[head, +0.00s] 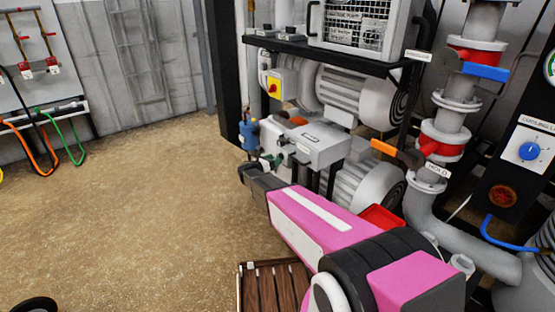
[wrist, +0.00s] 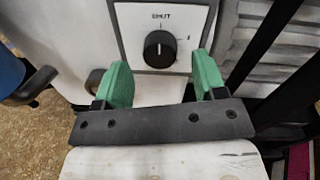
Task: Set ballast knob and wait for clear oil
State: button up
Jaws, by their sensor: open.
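The ballast knob (wrist: 159,49) is a black round knob on a white plate (wrist: 133,22) in the wrist view. Its pale mark points up, towards the printed word that looks like SHUT; another mark stands to the upper right. My gripper (wrist: 163,70) is open, its two green fingers left and right just below the knob, with nothing between the pads. I cannot tell if either finger touches the plate. In the head view my gripper (head: 270,160) is beside the grey pump's box (head: 322,145); the knob is hidden there. I cannot make out any oil.
Another pump (head: 342,90) stands behind, under a black shelf (head: 330,52). A pipe with red bands (head: 443,140) and an orange handle (head: 384,148) rises to the right. A black panel with a blue knob (head: 529,151) stands at far right.

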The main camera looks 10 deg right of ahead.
jog(key=shift+x, duration=1.35)
jog(key=c, duration=0.9)
jog(key=shift+c, duration=0.2)
